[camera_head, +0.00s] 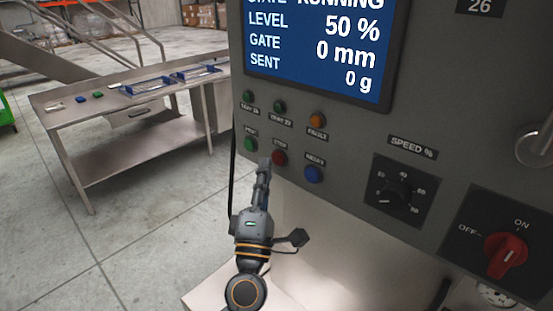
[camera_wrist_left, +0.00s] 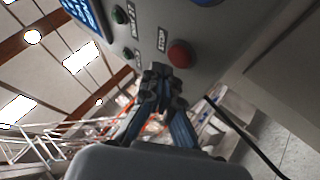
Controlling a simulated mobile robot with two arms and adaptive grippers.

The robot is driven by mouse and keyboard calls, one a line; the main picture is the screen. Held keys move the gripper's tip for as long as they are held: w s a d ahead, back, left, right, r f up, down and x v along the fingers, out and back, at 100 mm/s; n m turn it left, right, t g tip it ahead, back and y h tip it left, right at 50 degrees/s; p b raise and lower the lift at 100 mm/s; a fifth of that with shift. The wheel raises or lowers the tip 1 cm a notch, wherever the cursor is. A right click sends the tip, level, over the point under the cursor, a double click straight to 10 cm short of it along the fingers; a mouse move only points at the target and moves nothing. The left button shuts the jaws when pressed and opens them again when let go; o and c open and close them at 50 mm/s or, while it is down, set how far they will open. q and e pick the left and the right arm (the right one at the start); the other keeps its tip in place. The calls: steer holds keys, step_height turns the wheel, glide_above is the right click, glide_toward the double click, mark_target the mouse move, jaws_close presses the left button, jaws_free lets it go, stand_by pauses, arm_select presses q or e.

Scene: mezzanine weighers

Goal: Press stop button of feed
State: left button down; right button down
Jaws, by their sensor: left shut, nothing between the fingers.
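The red stop button (camera_head: 279,157) sits in the lower row of a grey control panel (camera_head: 340,150), between a green button (camera_head: 249,144) and a blue button (camera_head: 314,173). In the left wrist view the red button (camera_wrist_left: 181,54) is a round cap beside a label that seems to read STOP. My left gripper (camera_head: 264,165) is shut and empty, its fingertips just left of the red button in the head view. In the left wrist view its fingertips (camera_wrist_left: 157,70) are close to the button; I cannot tell whether they touch it. My right gripper is not in view.
The screen (camera_head: 318,50) reads RUNNING, level 50 %, gate 0 mm, sent 0 g. A speed knob (camera_head: 393,196) and a red ON/OFF switch (camera_head: 506,254) are to the right. A metal table (camera_head: 130,120) with trays stands at left. Open floor lies between.

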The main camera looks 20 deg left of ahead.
arm_select(q)
steer(key=shift+w, duration=0.1)
steer(key=shift+w+d, duration=0.15)
steer(key=shift+w, duration=0.2)
steer(key=shift+w+d, duration=0.15)
steer(key=shift+w, duration=0.2)
stand_by(0.8)
steer(key=shift+s, duration=0.1)
steer(key=shift+s+a, duration=0.25)
steer(key=shift+s, duration=0.45)
steer(key=shift+s+a+p, duration=0.1)
steer(key=shift+s+a, duration=0.2)
steer(key=shift+s, duration=0.5)
steer(key=shift+s+a+p, duration=0.1)
steer(key=shift+s+a, duration=0.15)
steer(key=shift+s, duration=0.5)
steer(key=shift+s+a+p, duration=0.1)
steer(key=shift+s+a, duration=0.2)
steer(key=shift+s, duration=0.5)
steer(key=shift+f, duration=0.1)
